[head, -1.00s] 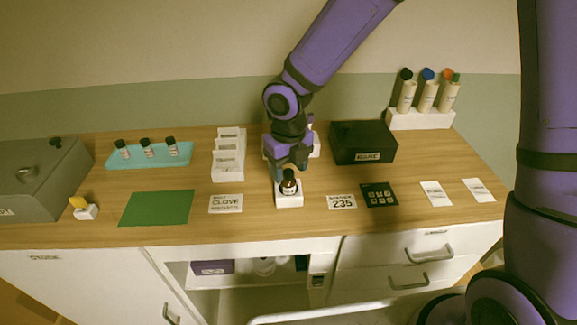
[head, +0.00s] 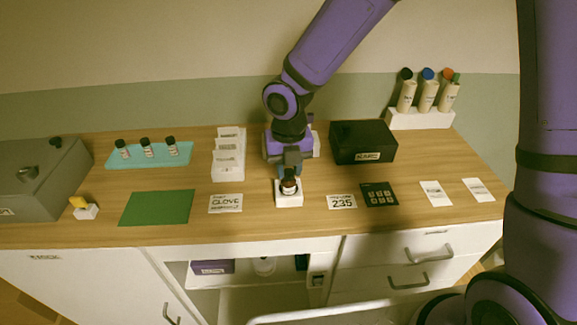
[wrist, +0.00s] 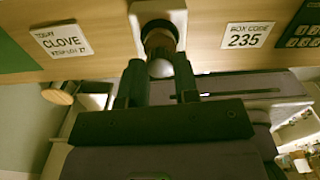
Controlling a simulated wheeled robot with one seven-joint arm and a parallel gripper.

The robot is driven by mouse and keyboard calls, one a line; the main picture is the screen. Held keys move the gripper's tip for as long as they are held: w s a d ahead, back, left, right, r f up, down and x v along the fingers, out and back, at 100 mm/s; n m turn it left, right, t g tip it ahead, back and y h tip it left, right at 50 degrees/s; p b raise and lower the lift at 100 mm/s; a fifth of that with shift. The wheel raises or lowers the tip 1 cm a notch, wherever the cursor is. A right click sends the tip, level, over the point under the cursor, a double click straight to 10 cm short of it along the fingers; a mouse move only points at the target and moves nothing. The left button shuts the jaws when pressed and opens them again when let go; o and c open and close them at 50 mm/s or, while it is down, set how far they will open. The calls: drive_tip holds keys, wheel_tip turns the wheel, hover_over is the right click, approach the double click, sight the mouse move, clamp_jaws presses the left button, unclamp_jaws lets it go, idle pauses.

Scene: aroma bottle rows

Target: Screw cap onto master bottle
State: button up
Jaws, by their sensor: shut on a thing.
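The master bottle (head: 289,188) is small and brown and stands upright in a white holder block (head: 289,200) at the middle of the table. It also shows in the wrist view (wrist: 158,38). My gripper (head: 289,174) points down right over the bottle, with its fingers at the bottle's top. In the wrist view, the two dark fingers (wrist: 160,80) stand on either side of the bottle's top end. I cannot tell how far the cap is threaded on.
A white rack (head: 229,165) stands behind left, a black box (head: 362,142) behind right. Cards reading CLOVE (head: 225,204) and 235 (head: 342,202) flank the holder, with a keypad (head: 379,195) farther right. A teal tray (head: 118,160) holds three bottles.

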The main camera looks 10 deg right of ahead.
drive_tip(key=m, duration=0.7)
drive_tip(key=shift+m, duration=0.3)
drive_tip(key=m, duration=0.6)
drive_tip(key=o, duration=0.8)
